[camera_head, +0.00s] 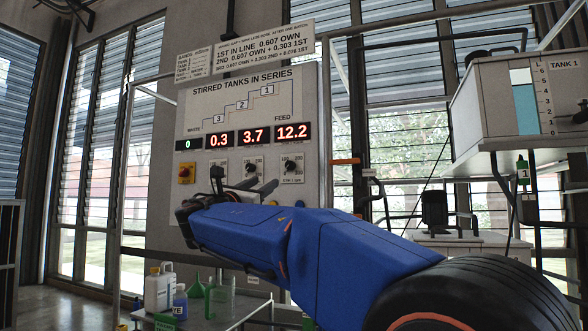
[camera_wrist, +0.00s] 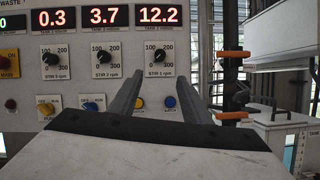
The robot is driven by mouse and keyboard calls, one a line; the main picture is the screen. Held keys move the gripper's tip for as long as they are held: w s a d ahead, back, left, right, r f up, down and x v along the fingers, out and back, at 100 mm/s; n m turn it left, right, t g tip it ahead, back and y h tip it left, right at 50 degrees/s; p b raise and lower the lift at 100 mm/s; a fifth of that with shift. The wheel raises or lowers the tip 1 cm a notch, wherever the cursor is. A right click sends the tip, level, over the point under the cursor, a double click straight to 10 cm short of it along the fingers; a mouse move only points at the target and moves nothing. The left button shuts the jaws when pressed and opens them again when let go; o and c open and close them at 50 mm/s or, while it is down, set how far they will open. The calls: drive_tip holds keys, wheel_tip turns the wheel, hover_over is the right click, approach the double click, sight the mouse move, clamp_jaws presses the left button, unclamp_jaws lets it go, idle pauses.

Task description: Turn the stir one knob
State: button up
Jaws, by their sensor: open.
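The stir one knob (camera_wrist: 159,56) is a black round knob on a white dial plate marked 100 to 300, below the 12.2 readout. In the head view it shows as the rightmost dial knob (camera_head: 290,165). My gripper (camera_wrist: 160,78) is open and empty. Its two grey fingers stand apart below the knob in the wrist view, and I see no contact with it. In the head view my gripper (camera_head: 262,187) is in front of the panel, to the lower left of that knob. The knob's exact pointer setting is too small to read surely.
The panel also carries the stir two knob (camera_wrist: 103,57), the stir three knob (camera_wrist: 47,57) and a lower row of small switches. A red stop button (camera_head: 185,172) is at its left. Bottles (camera_head: 156,290) stand on a low table below. A tank (camera_head: 525,95) is at the right.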

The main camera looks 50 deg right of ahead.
sight(289, 167)
drive_tip(key=x, duration=1.7)
drive_tip(key=shift+d+r, duration=0.1)
drive_tip(key=shift+d, duration=0.1)
drive_tip(key=shift+c, duration=0.3)
drive_tip(key=c, duration=1)
